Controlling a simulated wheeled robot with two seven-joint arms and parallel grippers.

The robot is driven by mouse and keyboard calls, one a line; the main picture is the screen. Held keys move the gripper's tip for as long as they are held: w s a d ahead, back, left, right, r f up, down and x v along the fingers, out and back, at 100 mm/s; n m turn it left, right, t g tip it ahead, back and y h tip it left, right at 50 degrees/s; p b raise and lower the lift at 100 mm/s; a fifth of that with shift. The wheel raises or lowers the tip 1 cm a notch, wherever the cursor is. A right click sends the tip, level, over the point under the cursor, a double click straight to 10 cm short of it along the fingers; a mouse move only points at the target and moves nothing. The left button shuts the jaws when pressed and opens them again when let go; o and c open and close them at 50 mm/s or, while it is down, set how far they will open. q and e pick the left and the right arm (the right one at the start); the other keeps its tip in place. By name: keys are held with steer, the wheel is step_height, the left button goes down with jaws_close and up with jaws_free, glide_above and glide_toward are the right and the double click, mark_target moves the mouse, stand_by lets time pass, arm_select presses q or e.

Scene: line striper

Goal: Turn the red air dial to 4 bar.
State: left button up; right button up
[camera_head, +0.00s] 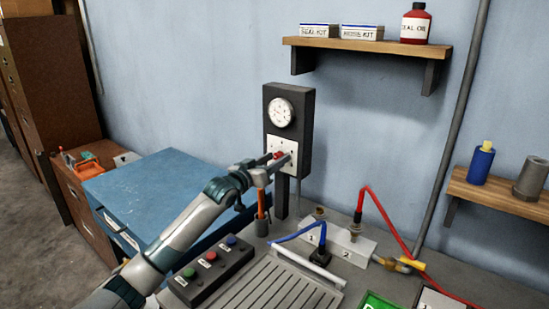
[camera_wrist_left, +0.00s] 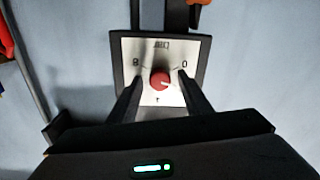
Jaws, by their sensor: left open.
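The red air dial (camera_wrist_left: 159,79) sits on a pale square plate (camera_wrist_left: 190,50) in the left wrist view. A figure 8 is left of it, a 0 is right of it, and a small mark is below. A light line on the dial points right. My left gripper (camera_wrist_left: 160,84) is open, with one finger on each side of the dial; I cannot tell if they touch it. In the head view the left gripper (camera_head: 277,162) is at the dark panel (camera_head: 305,125), partly hiding the dial (camera_head: 278,154). A round white gauge (camera_head: 280,112) is above. My right gripper is not in view.
An orange-handled tool (camera_head: 261,204) stands in a holder below the gripper. A button box (camera_head: 210,266), a block with blue and red hoses (camera_head: 345,245), and a blue cabinet (camera_head: 150,195) are nearby. A shelf (camera_head: 365,46) is above right.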

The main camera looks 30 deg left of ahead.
arm_select(q)
steer(key=c, duration=1.1)
steer(key=shift+o, duration=0.2)
steer(key=shift+m, duration=1)
steer(key=m+b, duration=0.1)
steer(key=m, duration=0.9)
steer(key=shift+f+m, duration=0.1)
steer(key=shift+m, duration=1.3)
